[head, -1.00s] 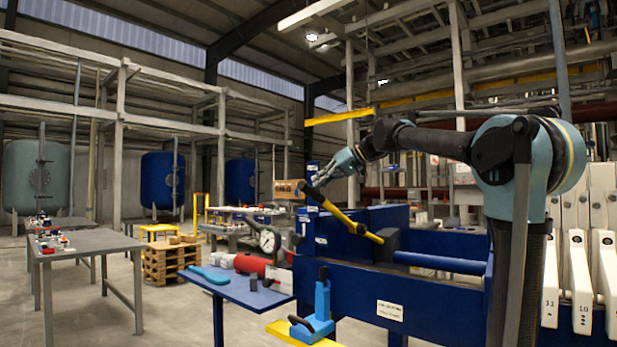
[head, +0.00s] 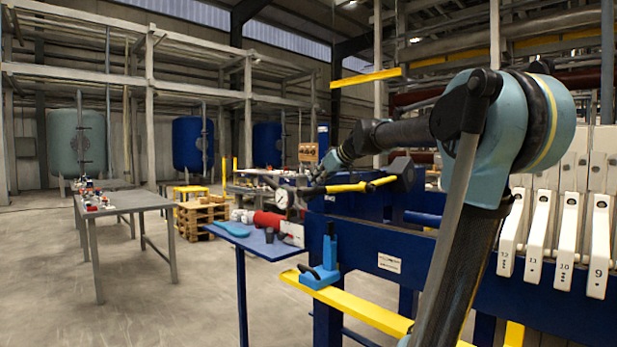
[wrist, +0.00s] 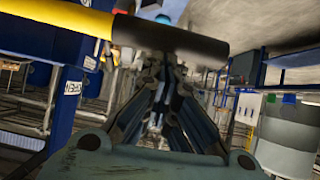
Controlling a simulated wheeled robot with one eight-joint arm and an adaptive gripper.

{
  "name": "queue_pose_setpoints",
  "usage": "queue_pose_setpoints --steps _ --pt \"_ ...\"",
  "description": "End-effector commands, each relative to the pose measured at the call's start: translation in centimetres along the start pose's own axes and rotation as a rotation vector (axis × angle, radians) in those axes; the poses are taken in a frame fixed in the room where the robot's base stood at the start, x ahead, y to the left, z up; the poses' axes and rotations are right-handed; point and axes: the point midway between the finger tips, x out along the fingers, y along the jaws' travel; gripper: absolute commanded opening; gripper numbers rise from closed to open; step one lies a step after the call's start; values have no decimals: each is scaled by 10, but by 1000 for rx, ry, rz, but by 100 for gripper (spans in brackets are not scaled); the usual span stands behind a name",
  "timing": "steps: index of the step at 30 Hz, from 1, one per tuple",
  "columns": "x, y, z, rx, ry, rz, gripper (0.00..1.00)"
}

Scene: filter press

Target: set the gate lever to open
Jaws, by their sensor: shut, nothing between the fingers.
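The gate lever (head: 348,187) is a yellow bar with a black grip at its outer end and a dark hub at the other end, on top of the blue press frame. It lies nearly level in the head view. In the wrist view its black grip (wrist: 175,40) crosses the top, with the yellow bar (wrist: 55,14) at left. My gripper (wrist: 165,68) is shut and empty, its fingertips at or just under the black grip; whether they touch is unclear. In the head view my gripper (head: 318,176) is small, beside the lever's outer end.
A blue clamp (head: 321,268) stands on a yellow bar (head: 350,308) in front of the press. A blue side table (head: 262,246) holds a red cylinder and small items. White numbered plates (head: 567,235) hang at right. A grey table (head: 135,205) and open floor are at left.

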Motion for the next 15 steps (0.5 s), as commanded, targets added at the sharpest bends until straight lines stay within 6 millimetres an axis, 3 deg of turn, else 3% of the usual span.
queue_pose_setpoints --steps 15 --pt "-1 5 12 -8 -10 12 0"
